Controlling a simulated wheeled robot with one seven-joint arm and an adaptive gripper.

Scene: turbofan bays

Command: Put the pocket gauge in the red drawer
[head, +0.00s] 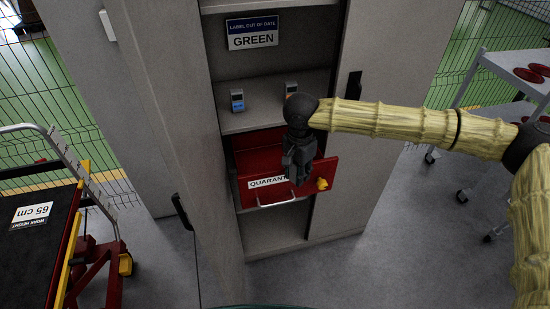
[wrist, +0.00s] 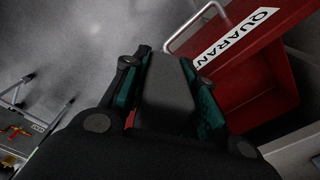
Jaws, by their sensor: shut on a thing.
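The red drawer (head: 263,155) is pulled out of the grey cabinet and carries a white label starting "QUARANT". Its interior and front also show in the wrist view (wrist: 262,88). My gripper (head: 298,175) points down at the drawer's front right part and covers the end of the label. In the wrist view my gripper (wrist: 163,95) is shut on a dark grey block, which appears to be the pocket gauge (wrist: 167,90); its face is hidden. The block is apart from the drawer in that view, with floor beyond it and the drawer to its right.
Two small devices with blue faces, one left (head: 237,100) and one right (head: 291,88), stand on the shelf above the drawer. A yellow piece (head: 322,184) sits on the drawer front's right. The open cabinet door (head: 165,120) stands left. A cart (head: 510,75) is at right.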

